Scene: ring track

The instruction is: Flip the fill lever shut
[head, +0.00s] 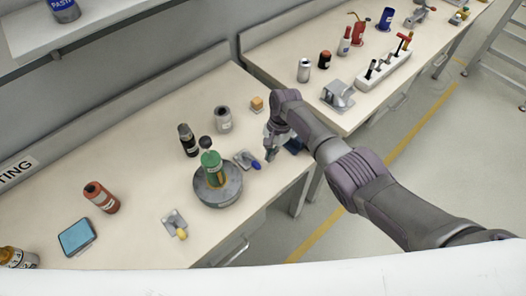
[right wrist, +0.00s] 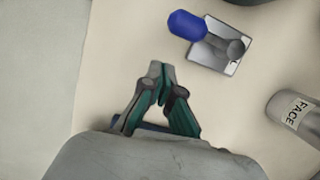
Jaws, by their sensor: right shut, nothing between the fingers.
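A small lever with a blue knob on a grey metal plate (head: 246,159) is on the bench, right of a green cylinder on a round grey base. It also shows in the right wrist view, with its blue knob (right wrist: 186,25) pointing left. A similar lever with a yellow knob (head: 181,233) sits nearer the front edge. I see no label telling which is the fill lever. My right gripper (head: 269,158) is shut and empty, just right of the blue knob and apart from it. Its closed fingertips (right wrist: 160,72) show below the blue knob in the wrist view. My left gripper is not in view.
The round grey base (head: 218,190) with the green cylinder (head: 211,167) stands left of the blue lever. A black bottle (head: 188,140), a grey can (head: 222,119) and an orange block (head: 257,104) stand behind. The bench between the two levers' right sides and its front edge is clear.

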